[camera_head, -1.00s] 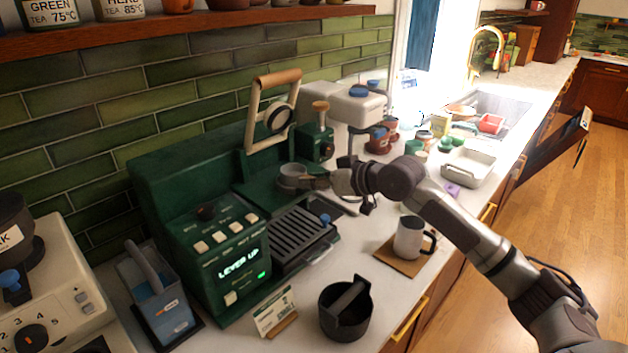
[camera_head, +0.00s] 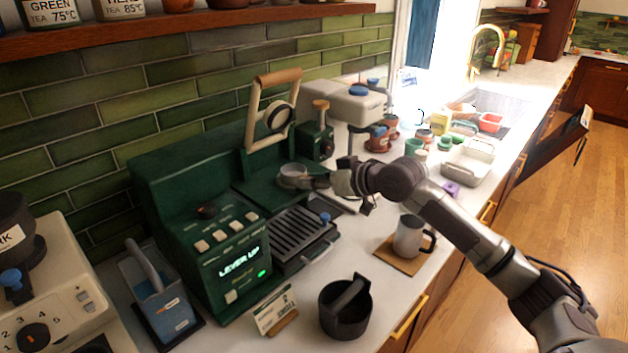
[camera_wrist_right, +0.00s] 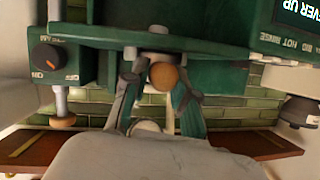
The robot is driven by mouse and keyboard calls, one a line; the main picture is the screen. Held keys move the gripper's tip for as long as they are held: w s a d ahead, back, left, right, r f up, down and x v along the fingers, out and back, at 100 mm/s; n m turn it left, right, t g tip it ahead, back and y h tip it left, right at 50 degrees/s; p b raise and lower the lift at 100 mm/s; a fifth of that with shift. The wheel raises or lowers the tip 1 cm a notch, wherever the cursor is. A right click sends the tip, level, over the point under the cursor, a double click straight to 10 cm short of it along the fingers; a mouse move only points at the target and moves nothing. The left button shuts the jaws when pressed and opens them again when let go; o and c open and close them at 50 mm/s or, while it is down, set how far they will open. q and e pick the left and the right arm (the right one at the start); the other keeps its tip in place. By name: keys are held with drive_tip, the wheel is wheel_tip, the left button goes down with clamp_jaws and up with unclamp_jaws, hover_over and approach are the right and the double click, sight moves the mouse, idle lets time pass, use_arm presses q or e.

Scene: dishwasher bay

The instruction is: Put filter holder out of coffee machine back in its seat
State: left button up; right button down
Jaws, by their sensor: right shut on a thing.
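The green coffee machine (camera_head: 180,200) stands against the tiled wall, its display reading "LEVER UP" and its wooden-handled lever (camera_head: 277,78) raised. The filter holder (camera_head: 293,174), a round grey metal cup with a handle, is at the machine's front below the lever. My right gripper (camera_head: 327,181) is shut on its handle; the wrist view shows the handle's round wooden end (camera_wrist_right: 165,76) between the two fingers (camera_wrist_right: 155,100). Whether the holder is locked in the seat or only near it I cannot tell. My left gripper is not in view.
A drip grate (camera_head: 298,238) is in front of the machine. A mug (camera_head: 409,238) stands on a brown mat, and a black knock bin (camera_head: 345,310) is at the counter's front.

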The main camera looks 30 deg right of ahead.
drive_tip(key=shift+f, duration=0.1)
idle(0.3)
drive_tip(key=c, duration=0.9)
unclamp_jaws()
drive_tip(key=shift+o, duration=0.3)
drive_tip(key=shift+f, duration=0.1)
drive_tip(key=shift+s, duration=0.1)
drive_tip(key=v, duration=1.2)
